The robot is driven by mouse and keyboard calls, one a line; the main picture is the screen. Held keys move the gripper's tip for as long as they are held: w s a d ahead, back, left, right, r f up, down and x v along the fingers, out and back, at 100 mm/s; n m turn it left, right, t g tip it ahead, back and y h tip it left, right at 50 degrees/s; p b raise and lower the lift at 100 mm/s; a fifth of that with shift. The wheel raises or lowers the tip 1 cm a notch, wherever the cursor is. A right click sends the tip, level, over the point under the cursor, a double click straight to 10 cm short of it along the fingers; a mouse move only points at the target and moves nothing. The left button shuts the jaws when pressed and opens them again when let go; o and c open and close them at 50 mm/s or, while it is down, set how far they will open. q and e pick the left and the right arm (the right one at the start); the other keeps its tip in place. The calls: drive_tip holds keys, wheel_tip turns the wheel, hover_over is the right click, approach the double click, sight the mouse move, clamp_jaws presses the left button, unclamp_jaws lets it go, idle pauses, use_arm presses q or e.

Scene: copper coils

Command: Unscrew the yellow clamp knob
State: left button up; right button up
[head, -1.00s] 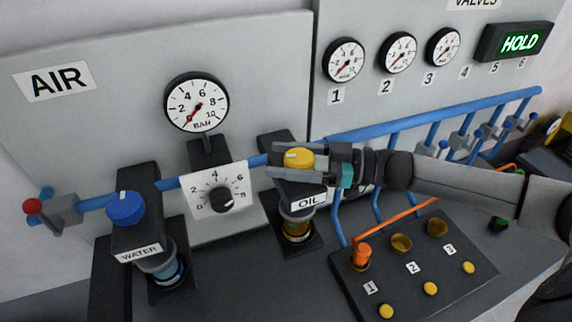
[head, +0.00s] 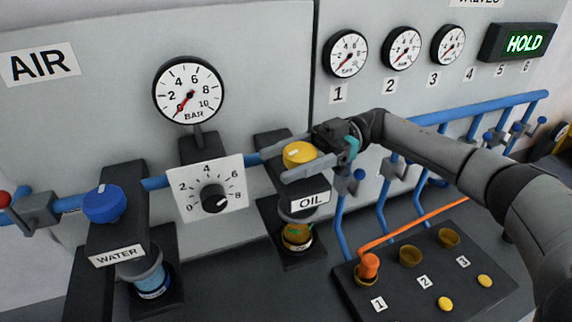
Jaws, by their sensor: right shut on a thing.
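The yellow clamp knob (head: 299,152) sits on top of the dark block labelled OIL (head: 303,185). It is round with a pale mark on its top. My right gripper (head: 298,157) reaches in from the right and is shut on the knob. One pale grey finger lies along the knob's near side and hides its lower edge. A glass bowl with amber contents (head: 297,235) hangs below the block. My left gripper is not in view.
A blue knob (head: 102,203) tops the WATER unit at left. A dial (head: 214,198) and pressure gauge (head: 188,91) stand between the units. An orange plug (head: 369,266) sits in a dark panel (head: 398,297) below my right arm. Blue pipes run behind.

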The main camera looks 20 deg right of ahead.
drive_tip(key=shift+n+g, duration=0.3)
drive_tip(key=o, duration=1.3)
drive_tip(key=shift+a, duration=0.1)
drive_tip(key=shift+o, duration=0.2)
drive_tip(key=w+d+b, duration=0.1)
drive_tip(key=d+b, duration=1.1)
drive_tip(key=shift+w, duration=0.4)
